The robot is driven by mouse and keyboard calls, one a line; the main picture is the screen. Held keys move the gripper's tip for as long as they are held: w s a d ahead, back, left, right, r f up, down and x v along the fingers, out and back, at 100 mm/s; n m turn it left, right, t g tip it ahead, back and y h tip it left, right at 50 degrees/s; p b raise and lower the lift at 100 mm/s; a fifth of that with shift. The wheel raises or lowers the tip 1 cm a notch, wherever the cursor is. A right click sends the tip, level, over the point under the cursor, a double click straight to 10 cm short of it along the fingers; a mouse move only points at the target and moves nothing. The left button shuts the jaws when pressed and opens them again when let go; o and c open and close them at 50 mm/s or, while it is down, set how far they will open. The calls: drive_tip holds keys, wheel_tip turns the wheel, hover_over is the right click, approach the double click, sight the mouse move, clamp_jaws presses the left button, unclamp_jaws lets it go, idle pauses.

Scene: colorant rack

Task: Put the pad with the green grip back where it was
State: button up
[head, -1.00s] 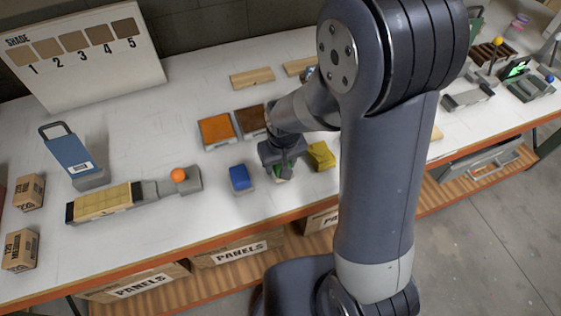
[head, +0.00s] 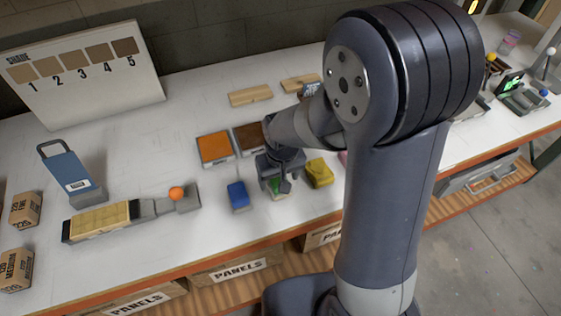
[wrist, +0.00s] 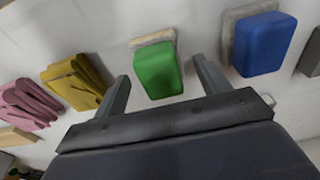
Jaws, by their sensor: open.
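The pad with the green grip (wrist: 158,72) stands on the white table between my two open fingers in the wrist view, with a pale pad edge showing behind the green. I see no contact between the fingers and it. In the head view only a small part of the green grip (head: 284,187) shows under my gripper (head: 275,185). My gripper also shows in the wrist view (wrist: 162,88), open and empty. A pad with a blue grip (wrist: 264,44) sits to its right in the wrist view; it is left of my gripper in the head view (head: 238,196).
A folded yellow cloth (head: 319,173) lies close to the right of my gripper. Orange (head: 214,149) and brown (head: 249,138) squares lie behind it. A pink cloth (wrist: 28,103) shows in the wrist view. The table's front edge is near.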

wheel_tip(320, 180, up, 10)
drive_tip(key=s, duration=0.1)
drive_tip(key=shift+d+r, duration=0.15)
drive_tip(key=shift+d, duration=0.1)
drive_tip(key=shift+s, duration=0.1)
drive_tip(key=f, duration=0.4)
drive_tip(key=w+f, duration=0.1)
drive_tip(key=f, duration=0.7)
drive_tip(key=shift+w+a+f, duration=0.1)
drive_tip(key=shift+w+a, duration=0.05)
drive_tip(key=shift+a, duration=0.1)
drive_tip(key=shift+r, duration=0.8)
